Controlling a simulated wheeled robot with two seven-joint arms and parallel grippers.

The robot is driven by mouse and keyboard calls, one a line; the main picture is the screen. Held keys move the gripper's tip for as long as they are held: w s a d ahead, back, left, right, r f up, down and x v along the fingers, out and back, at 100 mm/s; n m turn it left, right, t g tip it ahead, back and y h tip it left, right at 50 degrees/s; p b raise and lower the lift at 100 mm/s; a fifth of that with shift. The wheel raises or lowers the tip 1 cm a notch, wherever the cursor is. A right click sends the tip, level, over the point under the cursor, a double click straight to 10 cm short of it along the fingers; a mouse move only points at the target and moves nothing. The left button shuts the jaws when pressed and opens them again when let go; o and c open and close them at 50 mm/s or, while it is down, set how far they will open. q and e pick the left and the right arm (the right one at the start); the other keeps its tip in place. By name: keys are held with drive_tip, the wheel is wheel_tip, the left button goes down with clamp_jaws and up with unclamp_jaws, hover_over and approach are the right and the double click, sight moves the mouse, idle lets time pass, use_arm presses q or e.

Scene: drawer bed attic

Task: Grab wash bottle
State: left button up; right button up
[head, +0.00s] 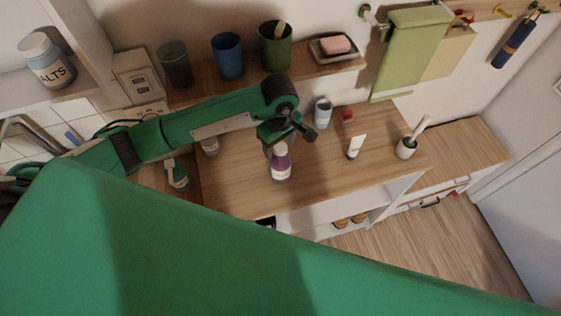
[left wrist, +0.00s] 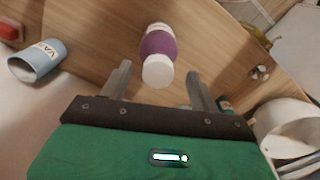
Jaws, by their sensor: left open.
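A purple bottle with a white cap, which I take as the wash bottle, stands on the wooden counter in the head view (head: 281,166). In the left wrist view the bottle (left wrist: 158,44) is ahead, its cap pointing toward me. My left gripper (head: 287,132) hangs over the counter near the bottle's top. In the left wrist view the gripper (left wrist: 159,70) is open, with one finger on each side of the cap's line. I see no clear contact, and nothing is held. My right gripper is not in view.
A pale blue container (head: 322,114), a small red item (head: 347,115), a white tube (head: 355,147) and a brush holder (head: 405,148) stand to the right. A pump bottle (head: 177,176) stands left. A shelf with cups (head: 228,57) runs behind.

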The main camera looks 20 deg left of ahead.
sight(280, 146)
use_arm(q)
wheel_tip(280, 146, down, 3)
drive_tip(key=shift+r+p, duration=0.1)
drive_tip(key=shift+p, duration=0.7)
drive_tip(key=shift+f, duration=0.4)
drive_tip(key=shift+w, duration=0.1)
drive_tip(key=shift+c, duration=0.4)
clamp_jaws()
drive_tip(key=shift+r, duration=0.15)
